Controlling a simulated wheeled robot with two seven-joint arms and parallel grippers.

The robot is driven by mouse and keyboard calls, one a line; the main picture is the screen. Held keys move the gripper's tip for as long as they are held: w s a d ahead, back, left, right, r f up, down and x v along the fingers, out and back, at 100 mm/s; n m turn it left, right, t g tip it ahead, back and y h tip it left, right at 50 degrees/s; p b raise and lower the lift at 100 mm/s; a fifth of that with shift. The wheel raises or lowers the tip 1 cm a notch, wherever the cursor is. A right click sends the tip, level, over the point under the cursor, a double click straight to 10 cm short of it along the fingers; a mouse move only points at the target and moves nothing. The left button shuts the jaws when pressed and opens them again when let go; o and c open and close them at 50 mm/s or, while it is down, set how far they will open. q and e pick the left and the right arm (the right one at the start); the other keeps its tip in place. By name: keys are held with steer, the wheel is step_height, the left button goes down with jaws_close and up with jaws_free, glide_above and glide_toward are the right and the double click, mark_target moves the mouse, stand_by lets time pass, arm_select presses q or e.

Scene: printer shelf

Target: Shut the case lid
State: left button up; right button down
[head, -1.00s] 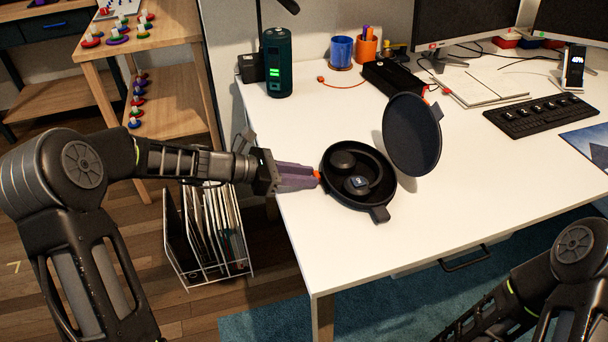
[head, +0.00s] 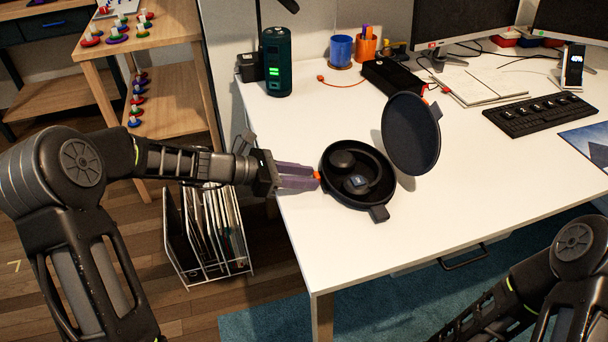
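The round dark headphone case stands open on the white desk, its base (head: 332,190) flat and its lid (head: 410,134) raised on the right side, tilted upright. Black headphones (head: 365,172) lie in the base. A small tab (head: 379,213) sticks out at the base's front edge, and another shows on the lid's right edge. My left gripper (head: 316,177), with purple fingers, is at the left edge of the base, by a small orange piece. A gap shows between the fingers, with nothing clearly held. Whether they touch the case is unclear. My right arm is at lower right, its gripper out of view.
A dark green cylinder (head: 277,62), a blue cup (head: 341,50), an orange pen cup (head: 366,48) and a black box (head: 393,80) stand behind the case. A keyboard (head: 540,114) and notebook (head: 482,88) are to the right. The desk in front of the case is clear.

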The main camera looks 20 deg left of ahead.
arm_select(q)
steer(key=o, duration=0.3)
steer(key=v, duration=0.7)
steer(key=shift+s+a+p, duration=0.15)
steer(key=shift+a+p, duration=0.2)
steer(key=shift+p, duration=0.05)
steer(key=shift+r, duration=0.1)
